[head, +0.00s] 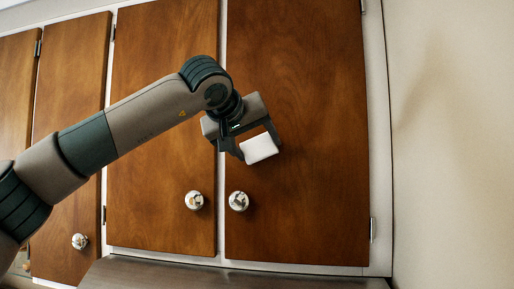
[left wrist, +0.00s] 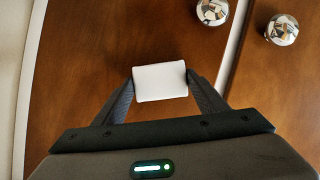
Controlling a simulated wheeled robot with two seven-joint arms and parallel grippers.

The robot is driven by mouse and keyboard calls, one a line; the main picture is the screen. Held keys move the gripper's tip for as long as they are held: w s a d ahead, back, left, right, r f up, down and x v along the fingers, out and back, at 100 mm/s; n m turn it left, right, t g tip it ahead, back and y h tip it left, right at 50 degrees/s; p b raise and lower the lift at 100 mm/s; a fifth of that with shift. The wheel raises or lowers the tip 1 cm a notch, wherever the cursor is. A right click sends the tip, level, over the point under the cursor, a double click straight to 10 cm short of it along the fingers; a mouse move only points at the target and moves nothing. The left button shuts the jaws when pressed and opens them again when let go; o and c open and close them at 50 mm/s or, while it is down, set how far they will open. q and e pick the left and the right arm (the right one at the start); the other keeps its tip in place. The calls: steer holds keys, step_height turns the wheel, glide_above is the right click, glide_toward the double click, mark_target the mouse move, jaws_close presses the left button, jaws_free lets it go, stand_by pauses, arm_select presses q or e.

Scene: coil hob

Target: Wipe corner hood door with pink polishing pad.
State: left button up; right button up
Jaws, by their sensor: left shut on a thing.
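The corner hood door (head: 310,190) is the rightmost brown wooden door in the head view, shut, with a round shiny knob (head: 239,201) at its lower left. My left gripper (head: 259,149) is shut on the polishing pad (head: 261,147), a small block that looks nearly white rather than pink. The pad is in front of the left-middle part of this door. In the left wrist view the pad (left wrist: 160,82) sits between the two fingertips, with the door's wood (left wrist: 110,40) behind it. I cannot tell whether the pad touches the door. My right gripper is not in view.
A neighbouring wooden door (head: 150,150) with its own knob (head: 194,200) is just to the left, and more doors stand further left. A plain pale wall (head: 450,140) is at the right. A grey metallic surface (head: 230,274) lies below the doors.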

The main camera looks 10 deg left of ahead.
arm_select(q)
steer(key=s+b, duration=0.2)
steer(key=s, duration=0.3)
steer(key=shift+s, duration=0.15)
stand_by(0.4)
steer(key=s+b, duration=0.1)
steer(key=s, duration=0.2)
stand_by(0.3)
stand_by(0.4)
